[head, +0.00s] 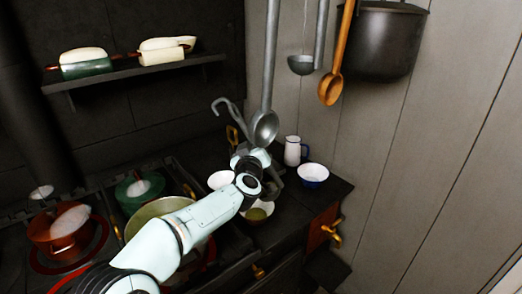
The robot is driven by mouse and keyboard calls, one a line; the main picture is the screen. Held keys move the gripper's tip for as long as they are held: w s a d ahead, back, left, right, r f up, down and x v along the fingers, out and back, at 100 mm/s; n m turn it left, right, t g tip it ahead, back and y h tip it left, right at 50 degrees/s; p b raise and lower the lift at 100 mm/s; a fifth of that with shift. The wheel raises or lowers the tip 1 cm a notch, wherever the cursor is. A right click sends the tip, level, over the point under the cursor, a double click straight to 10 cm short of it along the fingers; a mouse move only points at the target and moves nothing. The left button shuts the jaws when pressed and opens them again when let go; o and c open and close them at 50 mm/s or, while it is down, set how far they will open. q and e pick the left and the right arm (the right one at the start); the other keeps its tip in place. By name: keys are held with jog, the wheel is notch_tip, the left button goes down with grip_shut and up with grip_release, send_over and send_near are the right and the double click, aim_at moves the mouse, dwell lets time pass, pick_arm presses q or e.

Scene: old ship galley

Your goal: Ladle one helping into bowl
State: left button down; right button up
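My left arm reaches in from the lower left, and its gripper (268,178) is over the counter at the right of the stove. A grey hooked ladle handle (228,108) rises from the gripper, which looks shut on it; the ladle's lower end is hidden or hard to make out. Just below the gripper is a pale bowl (269,207) with olive-green contents. A white bowl (221,179) stands left of the gripper, and a blue-and-white bowl (313,173) stands to its right. A large pot (158,209) on the stove is partly covered by my arm. My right gripper is out of view.
A white jug (292,151) stands by the wall. A hanging grey ladle (265,127), a wooden spoon (331,88) and a dark pot (378,42) are above the counter. A copper pot (62,230) and a green pot (139,188) are on the stove.

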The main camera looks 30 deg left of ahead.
pick_arm(q)
jog(key=s+a+f+n+b, duration=0.4)
jog(key=a+n+b, duration=0.3)
jog(key=a+b, duration=0.2)
jog(key=shift+a+f+b, duration=0.3)
jog(key=shift+b, duration=0.4)
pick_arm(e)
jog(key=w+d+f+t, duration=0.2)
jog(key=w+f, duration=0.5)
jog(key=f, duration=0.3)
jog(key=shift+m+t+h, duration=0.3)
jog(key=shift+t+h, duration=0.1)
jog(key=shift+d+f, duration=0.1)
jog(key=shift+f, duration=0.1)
